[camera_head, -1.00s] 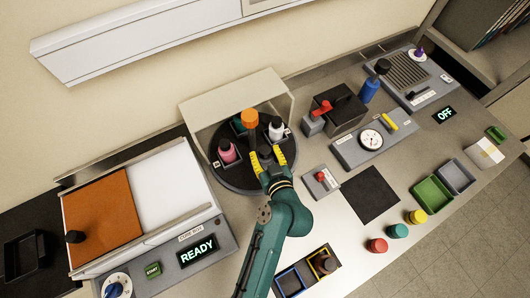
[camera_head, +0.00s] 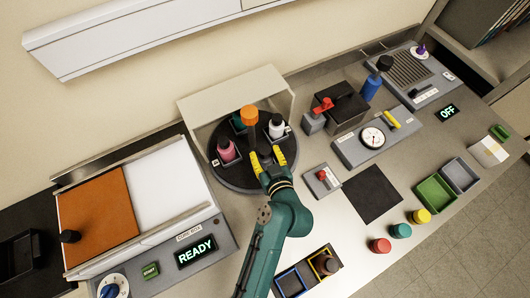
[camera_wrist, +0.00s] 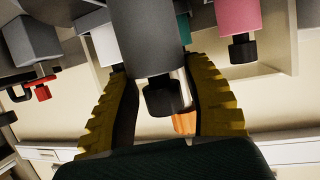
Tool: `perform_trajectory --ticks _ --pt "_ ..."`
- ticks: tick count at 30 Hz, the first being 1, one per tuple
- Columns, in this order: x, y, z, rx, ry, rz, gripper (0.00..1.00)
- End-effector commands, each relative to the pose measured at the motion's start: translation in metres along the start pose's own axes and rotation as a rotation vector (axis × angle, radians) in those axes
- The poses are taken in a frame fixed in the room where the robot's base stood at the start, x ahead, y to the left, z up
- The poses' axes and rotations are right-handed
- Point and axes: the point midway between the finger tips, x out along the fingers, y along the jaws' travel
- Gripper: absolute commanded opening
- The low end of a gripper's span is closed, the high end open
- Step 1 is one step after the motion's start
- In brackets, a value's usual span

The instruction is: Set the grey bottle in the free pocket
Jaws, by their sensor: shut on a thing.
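My gripper (camera_head: 266,159) is over the front part of a round black carousel (camera_head: 236,182). In the wrist view its yellow fingers (camera_wrist: 163,98) are shut on the grey bottle (camera_wrist: 147,35), which has a black cap (camera_wrist: 165,96). In the head view the bottle is mostly hidden by the fingers. The carousel has a pink bottle (camera_head: 226,152) at left, a white bottle (camera_head: 277,128) at right and a teal one (camera_head: 238,123) at the back, around an orange-topped post (camera_head: 250,116). The front pocket is hidden under my gripper, and I cannot tell whether the bottle touches it.
A pale hood (camera_head: 235,96) stands behind and above the carousel. A coating box (camera_head: 190,232) with a READY display is at left. A small red-knobbed block (camera_head: 322,178) and a black mat (camera_head: 371,194) lie at right. A two-pocket rack (camera_head: 307,272) is in front.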

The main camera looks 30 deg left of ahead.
Motion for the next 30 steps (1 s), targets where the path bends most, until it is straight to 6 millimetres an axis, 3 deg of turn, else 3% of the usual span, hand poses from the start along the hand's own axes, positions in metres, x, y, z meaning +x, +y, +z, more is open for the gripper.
perform_trajectory --ticks 19,20,21,24,30 --pt "0.005 0.0 0.012 -0.001 0.002 0.0 0.1" --pt "0.005 0.0 0.012 -0.001 0.002 0.0 0.53" --pt "0.005 0.0 0.012 -0.001 0.002 0.0 0.61" --pt "0.005 0.0 0.012 -0.001 0.001 0.0 0.77" --pt "0.005 0.0 0.013 0.0 0.001 0.0 0.77"
